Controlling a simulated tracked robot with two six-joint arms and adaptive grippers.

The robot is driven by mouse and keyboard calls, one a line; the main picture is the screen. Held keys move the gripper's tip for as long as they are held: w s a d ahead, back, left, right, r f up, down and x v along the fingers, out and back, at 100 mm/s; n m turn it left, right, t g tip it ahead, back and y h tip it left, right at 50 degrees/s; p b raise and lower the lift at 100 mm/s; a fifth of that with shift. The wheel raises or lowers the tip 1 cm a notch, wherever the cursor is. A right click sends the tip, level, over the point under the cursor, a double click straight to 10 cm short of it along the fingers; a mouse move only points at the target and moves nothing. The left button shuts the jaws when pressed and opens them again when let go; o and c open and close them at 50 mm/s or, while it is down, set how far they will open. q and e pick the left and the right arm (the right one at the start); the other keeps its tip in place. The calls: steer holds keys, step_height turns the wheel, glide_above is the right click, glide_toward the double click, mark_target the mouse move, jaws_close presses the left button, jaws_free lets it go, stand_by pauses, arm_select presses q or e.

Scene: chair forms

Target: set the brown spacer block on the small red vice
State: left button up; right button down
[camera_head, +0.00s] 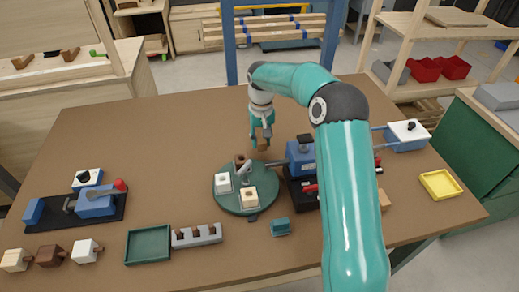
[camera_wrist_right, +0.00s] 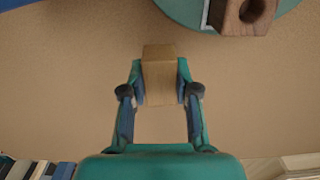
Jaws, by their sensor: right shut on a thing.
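My right gripper (camera_head: 262,135) is above the brown table behind the round green turntable (camera_head: 228,207). It is shut on the brown spacer block (camera_head: 263,147). In the right wrist view the block (camera_wrist_right: 159,76) sits between the two fingertips (camera_wrist_right: 159,88), its far end sticking out past them. I cannot clearly pick out a small red vice. Red parts (camera_head: 311,189) show low on the blue and black device (camera_head: 301,157) right of the turntable, partly hidden by my right arm. My left gripper is not in view.
The turntable carries white, cream and brown blocks. A blue clamp with a red handle (camera_head: 97,204) stands on a black plate at left. A green tray (camera_head: 148,245), a grey slotted holder (camera_head: 196,236) and a teal block (camera_head: 281,226) lie in front. The table's back left is clear.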

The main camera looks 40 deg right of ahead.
mark_target(261, 155)
steer(key=shift+f, duration=2.05)
steer(key=shift+f, duration=0.15)
steer(key=c, duration=0.9)
jaws_free()
steer(key=shift+o, duration=0.2)
